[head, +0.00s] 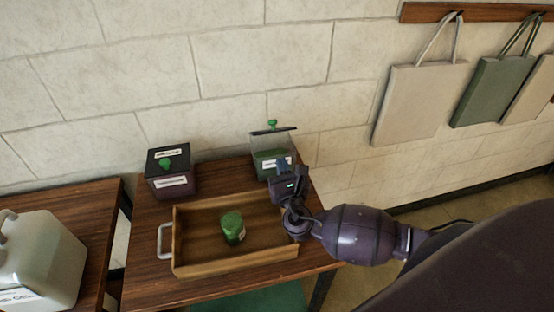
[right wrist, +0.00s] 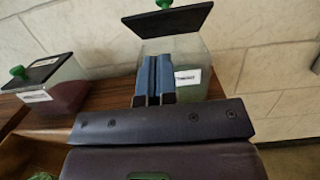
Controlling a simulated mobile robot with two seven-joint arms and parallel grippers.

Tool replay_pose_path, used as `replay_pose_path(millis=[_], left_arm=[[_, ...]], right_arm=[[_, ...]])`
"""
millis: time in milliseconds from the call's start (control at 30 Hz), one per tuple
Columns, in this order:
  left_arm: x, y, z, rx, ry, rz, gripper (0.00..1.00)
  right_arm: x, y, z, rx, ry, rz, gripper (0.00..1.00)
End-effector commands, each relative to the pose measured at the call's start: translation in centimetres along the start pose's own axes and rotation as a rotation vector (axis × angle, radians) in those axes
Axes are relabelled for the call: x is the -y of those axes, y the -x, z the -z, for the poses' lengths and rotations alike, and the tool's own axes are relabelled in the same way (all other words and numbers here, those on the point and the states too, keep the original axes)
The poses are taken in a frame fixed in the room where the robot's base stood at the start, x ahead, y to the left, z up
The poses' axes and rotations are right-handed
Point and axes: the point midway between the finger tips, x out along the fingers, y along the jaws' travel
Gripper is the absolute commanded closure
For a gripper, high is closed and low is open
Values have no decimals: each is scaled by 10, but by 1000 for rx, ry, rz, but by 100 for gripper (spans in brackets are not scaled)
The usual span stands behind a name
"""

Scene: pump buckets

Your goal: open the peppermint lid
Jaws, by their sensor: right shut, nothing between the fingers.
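A clear box (head: 272,160) with a white label stands at the back right of the table. Its dark lid (right wrist: 168,20) with a green knob (right wrist: 163,3) is tilted up, and the green knob (head: 272,125) also shows in the head view. A second box (head: 172,183), with dark reddish contents and a flat, closed dark lid (head: 168,156), stands to its left. The labels are too small to read, so I cannot tell which is peppermint. My right gripper (right wrist: 155,75) is shut and empty, just in front of the right box. My left gripper is not in view.
A wooden tray (head: 185,272) with a metal handle holds a green jar (head: 232,227) in front of the boxes. A white canister (head: 38,260) stands on another table at left. Bags (head: 420,100) hang on the wall at right.

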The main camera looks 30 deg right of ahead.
Motion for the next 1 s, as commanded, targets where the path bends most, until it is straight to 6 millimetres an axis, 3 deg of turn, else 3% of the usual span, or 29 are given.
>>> replay_pose_path(millis=[300, 500, 1000], left_arm=[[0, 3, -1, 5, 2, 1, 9], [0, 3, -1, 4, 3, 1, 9], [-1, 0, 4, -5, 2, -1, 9]], right_arm=[[0, -54, -1, 2, 0, 1, 100], [0, -76, 0, 0, -2, 2, 100], [0, -84, 0, -1, -3, 2, 100]])
